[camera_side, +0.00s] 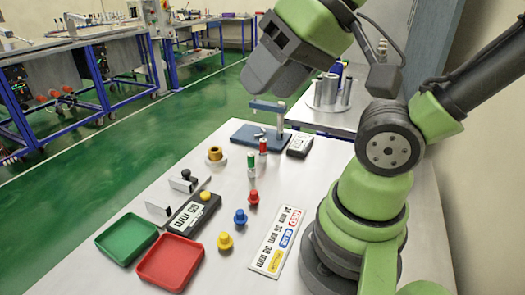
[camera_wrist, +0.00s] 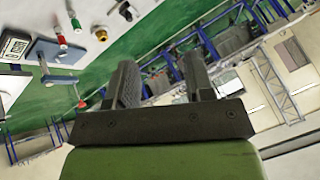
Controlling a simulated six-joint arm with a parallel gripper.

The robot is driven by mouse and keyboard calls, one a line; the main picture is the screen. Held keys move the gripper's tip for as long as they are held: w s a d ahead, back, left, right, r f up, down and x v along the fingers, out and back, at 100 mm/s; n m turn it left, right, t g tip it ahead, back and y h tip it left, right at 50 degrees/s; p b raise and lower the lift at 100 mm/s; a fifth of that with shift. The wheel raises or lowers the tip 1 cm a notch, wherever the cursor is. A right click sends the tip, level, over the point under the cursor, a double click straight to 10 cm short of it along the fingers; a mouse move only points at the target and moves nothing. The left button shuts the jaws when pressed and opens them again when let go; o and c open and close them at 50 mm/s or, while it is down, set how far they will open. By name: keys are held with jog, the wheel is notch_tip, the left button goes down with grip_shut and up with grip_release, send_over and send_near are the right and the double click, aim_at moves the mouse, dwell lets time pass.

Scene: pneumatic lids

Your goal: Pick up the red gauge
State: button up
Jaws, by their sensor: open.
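The red gauge (camera_side: 263,146) is a small upright cylinder with a red top. It stands on the table near the blue-based stand in the side view. In the wrist view a small red-topped cylinder (camera_wrist: 61,39) at the upper left appears to be this gauge. A similar green-topped gauge (camera_side: 251,161) stands just in front of it. My gripper (camera_side: 257,81) is high above the far part of the table, well apart from the gauge. Its fingers (camera_wrist: 160,64) are spread with nothing between them in the wrist view.
The blue-based stand (camera_side: 243,135) with its raised arm and a dark box (camera_side: 300,145) are close behind the gauges. A brass spool (camera_side: 215,154), coloured knobs, a dark display (camera_side: 190,213), a label plate (camera_side: 276,238), green tray (camera_side: 101,241) and red tray (camera_side: 144,268) occupy the table.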

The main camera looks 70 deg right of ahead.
jog(key=shift+o, duration=0.4)
jog(key=n+g+h, duration=0.2)
jog(key=n+g, duration=0.5)
send_over(263, 154)
jog(key=f, duration=1.9)
jog(key=shift+w+d+f, duration=0.2)
jog(key=shift+d+f, duration=0.05)
jog(key=shift+n, duration=0.3)
notch_tip(263, 154, down, 5)
jog(key=shift+d+r, duration=0.15)
jog(key=shift+r, duration=0.05)
notch_tip(263, 154, down, 6)
jog(key=shift+r, duration=0.1)
